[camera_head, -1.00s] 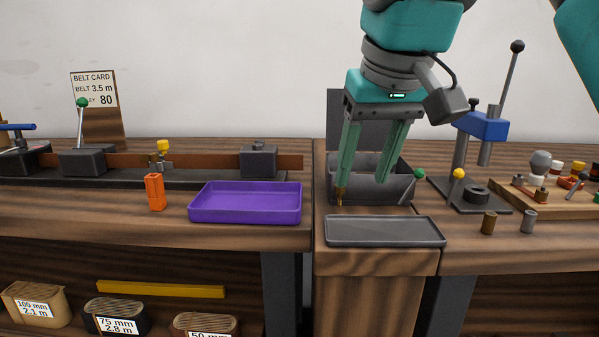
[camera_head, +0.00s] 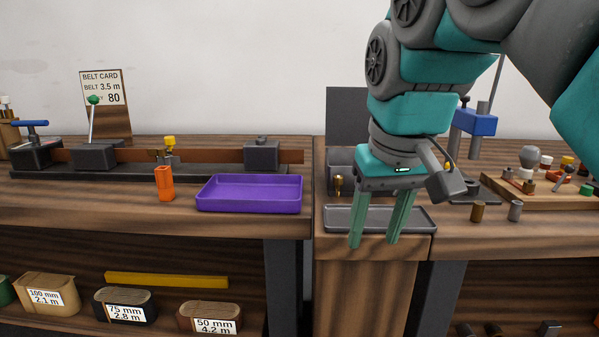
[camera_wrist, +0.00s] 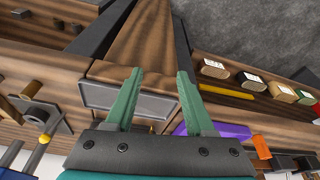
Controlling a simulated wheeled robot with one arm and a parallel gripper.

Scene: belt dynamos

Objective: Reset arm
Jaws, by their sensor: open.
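My gripper (camera_head: 373,243) is open, and nothing shows between its green fingers. In the head view it hangs in front of the front edge of the grey tray (camera_head: 336,226) on the middle stand. In the wrist view the two fingers (camera_wrist: 161,75) are spread wide, with the stand's wood and the tray behind them. A grey bin (camera_head: 340,160) stands behind the tray, partly hidden by my arm. A small brass part (camera_head: 338,185) shows at the bin's front.
A purple tray (camera_head: 250,206) and an orange block (camera_head: 164,184) are on the left bench. A blue-headed press (camera_head: 477,122) stands on the right, partly hidden by my arm.

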